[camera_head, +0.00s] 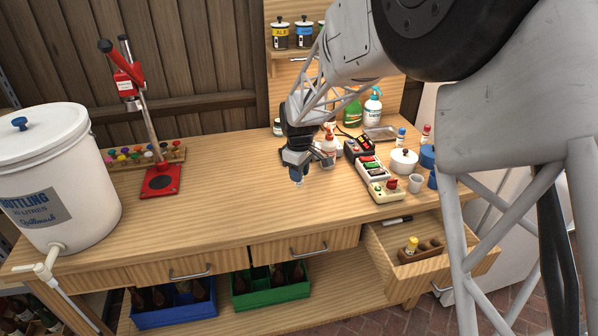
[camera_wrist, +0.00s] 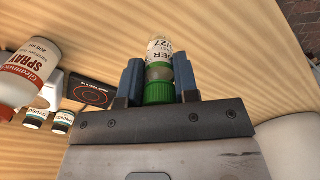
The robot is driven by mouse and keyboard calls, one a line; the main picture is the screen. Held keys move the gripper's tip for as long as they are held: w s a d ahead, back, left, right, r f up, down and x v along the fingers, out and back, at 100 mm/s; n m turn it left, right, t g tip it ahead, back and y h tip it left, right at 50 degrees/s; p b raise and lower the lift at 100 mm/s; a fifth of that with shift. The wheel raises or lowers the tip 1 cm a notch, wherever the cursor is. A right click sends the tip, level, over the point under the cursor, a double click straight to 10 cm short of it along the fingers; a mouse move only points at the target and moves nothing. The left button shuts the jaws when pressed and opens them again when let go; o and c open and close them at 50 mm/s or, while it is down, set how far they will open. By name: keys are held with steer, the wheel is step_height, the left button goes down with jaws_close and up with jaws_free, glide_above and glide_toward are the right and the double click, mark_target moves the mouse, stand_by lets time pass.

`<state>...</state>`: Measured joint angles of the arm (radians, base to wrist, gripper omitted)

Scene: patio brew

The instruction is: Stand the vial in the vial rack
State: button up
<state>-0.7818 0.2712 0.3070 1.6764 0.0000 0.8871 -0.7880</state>
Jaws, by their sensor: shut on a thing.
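My gripper (camera_head: 298,172) is above the worktop near its middle, shut on a small clear vial. In the wrist view the vial (camera_wrist: 160,52) has a green cap and a white label and sits between the two blue fingers (camera_wrist: 158,82). The cap lies toward the palm and the glass end points away from it. In the head view the vial is mostly hidden by the fingers. A wooden rack with round holes (camera_head: 430,252) lies in the open drawer, right of and below my gripper. A yellow-capped vial (camera_head: 411,245) stands at its left end.
The open drawer (camera_head: 385,243) also holds a black marker (camera_head: 397,220). Behind my gripper are spray bottles (camera_head: 372,108). To its right are a strip of boxes (camera_head: 372,172), a white pot (camera_head: 403,160) and a cup (camera_head: 416,183). The worktop's left-middle (camera_head: 230,190) is clear.

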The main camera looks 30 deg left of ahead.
stand_by(0.7)
steer(key=shift+n, duration=0.4)
steer(key=w+d, duration=0.5)
steer(key=d, duration=0.3)
steer(key=w+d+r, duration=0.1)
steer(key=w+d, duration=0.3)
steer(key=d, duration=0.5)
steer(key=w+d+r, duration=0.1)
steer(key=w+d, duration=0.4)
steer(key=d, duration=0.3)
steer(key=shift+w+d+r, duration=0.25)
steer(key=shift+w+d, duration=0.1)
steer(key=shift+d, duration=0.05)
steer(key=s+d+f, duration=0.3)
steer(key=d+f, duration=0.9)
steer(key=d, duration=0.1)
steer(key=shift+d, duration=0.4)
step_height(320, 180, down, 6)
steer(key=shift+f, duration=0.2)
